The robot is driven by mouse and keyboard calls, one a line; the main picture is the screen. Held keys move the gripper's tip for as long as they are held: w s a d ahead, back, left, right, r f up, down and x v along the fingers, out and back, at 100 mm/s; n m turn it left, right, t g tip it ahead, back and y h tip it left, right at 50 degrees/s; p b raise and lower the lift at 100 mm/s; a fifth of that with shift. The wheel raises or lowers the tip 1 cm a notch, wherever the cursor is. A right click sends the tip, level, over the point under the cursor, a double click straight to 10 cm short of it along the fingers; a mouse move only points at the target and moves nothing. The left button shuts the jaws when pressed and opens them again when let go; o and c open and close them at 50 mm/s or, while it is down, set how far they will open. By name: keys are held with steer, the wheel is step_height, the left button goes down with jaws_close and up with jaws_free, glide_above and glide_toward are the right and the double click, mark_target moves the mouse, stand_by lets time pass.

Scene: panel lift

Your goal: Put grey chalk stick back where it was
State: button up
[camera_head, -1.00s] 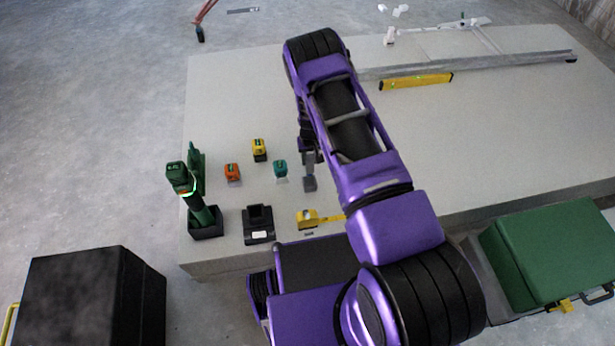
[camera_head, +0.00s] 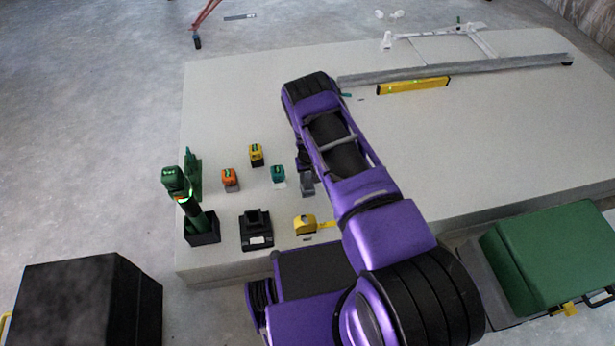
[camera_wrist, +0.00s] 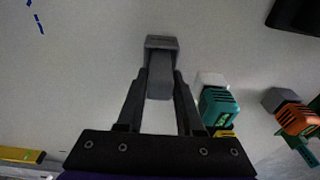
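A grey block-like stick (camera_wrist: 160,80), seemingly the grey chalk stick, lies between the two fingers of my gripper (camera_wrist: 160,76) in the wrist view. Its darker, wider end sticks out past the fingertips. The fingers appear to be against its sides. In the head view the grey stick (camera_head: 308,187) shows below my arm, right of the teal block, low over the pale table (camera_head: 480,150). Whether it touches the table is unclear. My gripper is partly hidden by my arm there.
A teal block (camera_head: 278,173), orange block (camera_head: 230,178) and yellow block (camera_head: 256,153) stand to the left. A black charger (camera_head: 256,229), yellow tape measure (camera_head: 305,225) and green drill (camera_head: 190,197) are near the front. A yellow level (camera_head: 413,86) lies behind. The table's right side is clear.

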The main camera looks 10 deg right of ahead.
steer(key=o, duration=0.4)
steer(key=r, duration=0.4)
steer(key=s+r+p, duration=0.1)
steer(key=r, duration=0.3)
steer(key=r+p, duration=0.1)
steer(key=r, duration=0.3)
steer(key=shift+s+r, duration=0.15)
steer(key=shift+s, duration=0.1)
